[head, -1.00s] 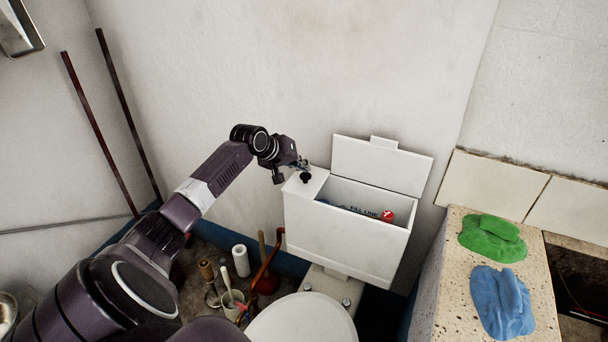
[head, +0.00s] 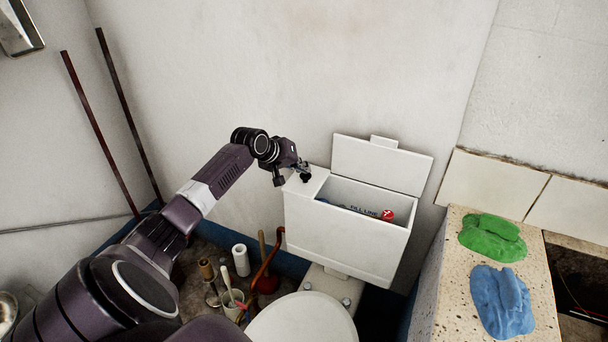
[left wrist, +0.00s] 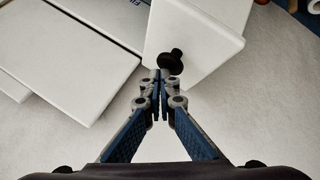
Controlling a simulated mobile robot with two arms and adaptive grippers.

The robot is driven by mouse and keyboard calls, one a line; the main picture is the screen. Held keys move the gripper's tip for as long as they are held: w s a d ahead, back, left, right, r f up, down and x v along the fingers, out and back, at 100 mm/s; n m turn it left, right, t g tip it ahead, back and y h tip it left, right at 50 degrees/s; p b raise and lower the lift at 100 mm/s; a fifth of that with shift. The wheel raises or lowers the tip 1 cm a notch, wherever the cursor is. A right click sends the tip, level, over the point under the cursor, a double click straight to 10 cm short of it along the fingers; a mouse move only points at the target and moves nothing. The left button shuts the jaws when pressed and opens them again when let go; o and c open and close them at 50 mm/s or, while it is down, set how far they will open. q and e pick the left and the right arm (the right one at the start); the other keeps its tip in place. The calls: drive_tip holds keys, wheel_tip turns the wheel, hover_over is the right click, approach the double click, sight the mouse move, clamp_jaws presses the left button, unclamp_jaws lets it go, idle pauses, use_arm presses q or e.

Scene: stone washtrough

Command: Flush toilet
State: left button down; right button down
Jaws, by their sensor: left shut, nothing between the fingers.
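The white toilet cistern (head: 347,240) stands against the wall with its lid (head: 380,165) raised. A black knob (left wrist: 171,62) sits on the cistern's top at its left end. The toilet bowl lid (head: 300,320) is below in front. My left gripper (head: 303,174) is shut and empty at the knob. In the left wrist view its closed fingertips (left wrist: 158,76) are right beside the knob; I cannot tell whether they touch. In the head view the gripper mostly hides the knob. My right gripper is not in view.
Inside the cistern a "FILL LINE" mark and a red float (head: 387,215) show. A speckled stone ledge (head: 455,270) at right holds a green cloth (head: 492,238) and a blue cloth (head: 502,302). Brushes, a white roll (head: 241,260) and a plunger (head: 267,283) stand left of the bowl.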

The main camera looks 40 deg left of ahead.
use_arm(q)
drive_tip(key=shift+s+d+f, duration=0.1)
drive_tip(key=shift+f, duration=0.65)
idle(0.4)
drive_tip(key=shift+r, duration=0.1)
drive_tip(key=shift+r+p, duration=1.2)
drive_tip(key=shift+r, duration=0.05)
